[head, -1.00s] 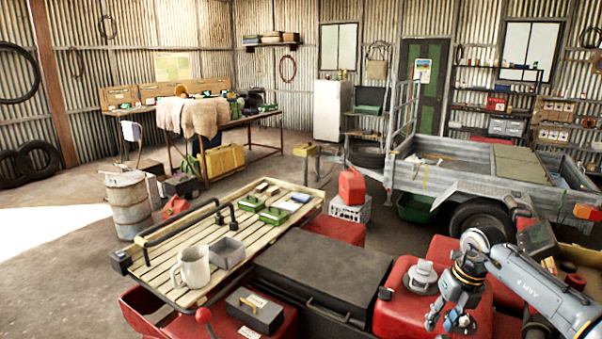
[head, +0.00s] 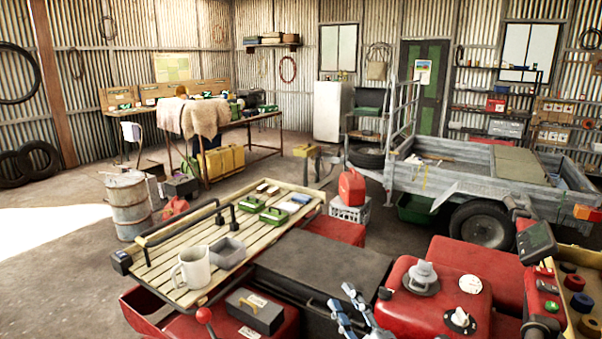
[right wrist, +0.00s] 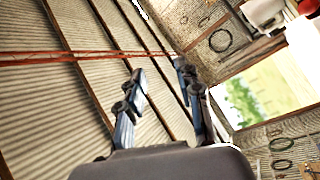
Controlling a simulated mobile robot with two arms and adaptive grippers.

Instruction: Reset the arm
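My right gripper (head: 341,301) shows at the bottom middle of the head view, at the front edge of the quad's black seat. Its two blue-grey fingers point up and stand apart. In the right wrist view the fingers of this gripper (right wrist: 159,84) are also spread, with nothing between them. Behind them are corrugated wall and a bright window. Most of the right arm is outside the head view. My left gripper is not in view.
The red quad (head: 407,309) fills the bottom right. Its slatted rack (head: 165,262) carries a mug (head: 194,267), a grey tray (head: 229,252) and green boxes. A grey box (head: 255,311) is near the bottom. The trailer (head: 455,184) stands behind. Open floor lies at left.

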